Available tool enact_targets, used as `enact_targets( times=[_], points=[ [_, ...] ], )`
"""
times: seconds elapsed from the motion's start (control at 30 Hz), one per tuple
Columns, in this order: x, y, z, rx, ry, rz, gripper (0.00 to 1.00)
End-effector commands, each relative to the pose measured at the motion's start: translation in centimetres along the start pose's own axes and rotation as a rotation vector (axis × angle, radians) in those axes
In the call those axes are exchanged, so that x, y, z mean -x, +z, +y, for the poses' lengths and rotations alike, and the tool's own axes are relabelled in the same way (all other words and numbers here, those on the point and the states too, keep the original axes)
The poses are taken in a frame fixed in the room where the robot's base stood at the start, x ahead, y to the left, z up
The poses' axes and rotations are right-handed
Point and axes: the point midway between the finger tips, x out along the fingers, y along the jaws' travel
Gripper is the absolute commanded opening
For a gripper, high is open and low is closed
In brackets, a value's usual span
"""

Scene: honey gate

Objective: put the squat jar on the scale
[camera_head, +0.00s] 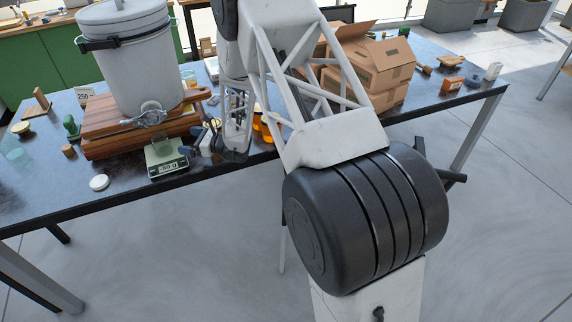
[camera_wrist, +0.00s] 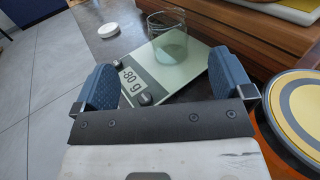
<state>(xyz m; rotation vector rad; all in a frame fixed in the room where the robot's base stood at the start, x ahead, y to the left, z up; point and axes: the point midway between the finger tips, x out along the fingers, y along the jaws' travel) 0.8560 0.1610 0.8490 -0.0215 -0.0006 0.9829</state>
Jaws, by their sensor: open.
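The scale (camera_wrist: 192,82) lies on the table with its display facing my gripper; it also shows in the head view (camera_head: 168,164). A short, wide, clear glass jar (camera_wrist: 168,42), which looks like the squat jar, stands upright on the far part of the scale plate; it is faint in the head view (camera_head: 162,146). The display reads about 80 g, with an unclear mark before the digits. My gripper (camera_wrist: 165,82) is open and empty, its blue pads wide apart near the scale's display end, clear of the jar.
A white disc (camera_wrist: 108,30) lies left of the scale. A yellow-topped round thing (camera_wrist: 298,112) is close to my right finger. Wooden boards (camera_head: 100,140) under a white bucket (camera_head: 135,62) rise behind the scale. Amber jars (camera_head: 266,126) and cardboard boxes (camera_head: 375,68) stand to the right.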

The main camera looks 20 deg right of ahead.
Motion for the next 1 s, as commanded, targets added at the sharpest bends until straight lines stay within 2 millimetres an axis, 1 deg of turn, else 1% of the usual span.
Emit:
enact_targets(
  times=[0.17, 0.27, 0.4, 0.47, 0.5, 0.7, 0.87, 1.0],
  points=[
    [0.5, 2.8, 1.5, 0.056, 0.061, 0.020, 0.99],
    [1.1, 5.0, 3.0, 0.107, 0.118, 0.041, 0.99],
    [2.4, 8.5, 5.6, 0.201, 0.216, 0.081, 0.99],
    [3.1, 9.9, 6.8, 0.242, 0.259, 0.100, 0.99],
    [3.6, 10.8, 7.6, 0.270, 0.287, 0.112, 0.99],
    [6.4, 14.9, 11.6, 0.417, 0.422, 0.176, 0.99],
    [9.0, 17.7, 14.7, 0.538, 0.525, 0.229, 0.99],
    [11.6, 19.8, 17.3, 0.646, 0.612, 0.279, 0.99]
  ],
)
